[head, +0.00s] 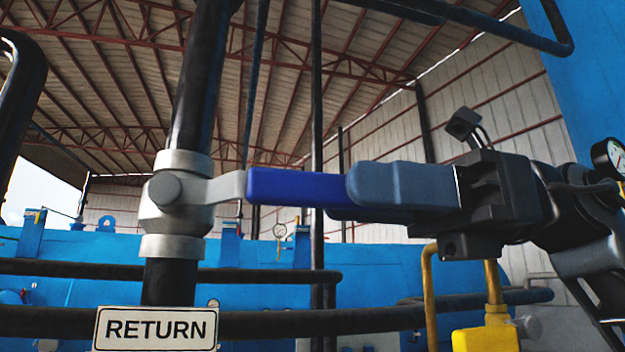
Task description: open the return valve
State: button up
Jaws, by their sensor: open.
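The return valve (178,205) is a grey-white body on a vertical black pipe at the left of the head view. A white sign (155,329) reading RETURN hangs below it. Its lever, with a blue grip (293,187), points right, roughly level and across the pipe. My gripper (350,193) reaches in from the right, with its fingers open at the far end of the blue grip. The near finger covers that end, and a little of the other finger shows below and behind. I cannot tell whether either finger touches the grip.
Black horizontal pipes (290,322) run below the lever. A pressure gauge (608,158) is at the right edge. A blue vessel (75,300) lies behind. The space above the lever looks clear.

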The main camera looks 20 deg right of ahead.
aim_at(319, 208)
jog(key=shift+a+p, duration=0.35)
jog(key=shift+a, duration=1.7)
grip_shut()
